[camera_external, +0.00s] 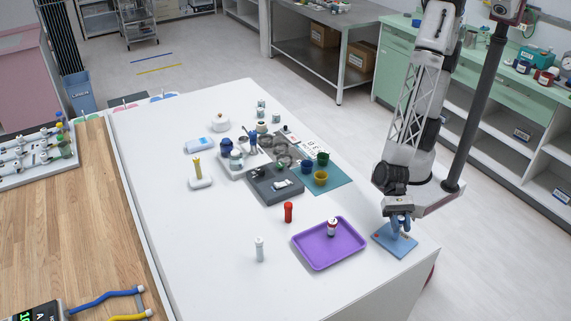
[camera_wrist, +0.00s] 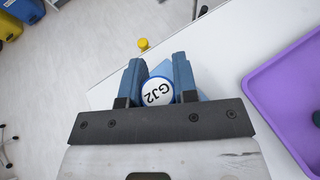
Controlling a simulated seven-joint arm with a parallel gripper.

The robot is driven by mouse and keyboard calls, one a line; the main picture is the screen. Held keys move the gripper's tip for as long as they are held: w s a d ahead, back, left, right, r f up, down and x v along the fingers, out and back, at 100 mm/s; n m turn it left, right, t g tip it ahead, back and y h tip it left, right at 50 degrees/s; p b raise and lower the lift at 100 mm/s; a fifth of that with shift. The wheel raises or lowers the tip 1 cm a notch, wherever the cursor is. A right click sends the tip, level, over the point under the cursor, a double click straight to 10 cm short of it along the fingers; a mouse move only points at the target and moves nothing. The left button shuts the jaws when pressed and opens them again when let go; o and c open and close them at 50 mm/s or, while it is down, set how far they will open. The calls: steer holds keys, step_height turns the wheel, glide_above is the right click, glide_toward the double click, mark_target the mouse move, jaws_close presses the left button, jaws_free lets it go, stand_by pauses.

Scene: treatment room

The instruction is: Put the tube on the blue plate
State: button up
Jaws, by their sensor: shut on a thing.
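My gripper (camera_external: 401,222) is low over the blue plate (camera_external: 404,246) at the table's right corner. In the wrist view my gripper's two blue fingers (camera_wrist: 158,84) are shut on a tube with a round white cap marked "GJ2" (camera_wrist: 157,92). The cap faces the camera, so the tube's body is hidden below it. A bit of the light blue plate (camera_wrist: 163,69) shows behind the cap. Whether the tube touches the plate cannot be told.
A purple tray (camera_external: 312,260) with a red and white bottle (camera_external: 332,227) lies left of the plate. A red tube (camera_external: 288,212) and a white tube (camera_external: 259,249) stand nearby. The table edge is close beside the gripper.

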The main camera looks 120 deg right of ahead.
steer(key=shift+f, duration=0.15)
steer(key=o, duration=0.9)
steer(key=shift+s+d+r, duration=0.25)
steer(key=shift+d+r, duration=0.2)
steer(key=shift+d, duration=0.1)
steer(key=v, duration=1)
steer(key=shift+d+r, duration=0.15)
steer(key=shift+d, duration=0.1)
steer(key=shift+s, duration=0.15)
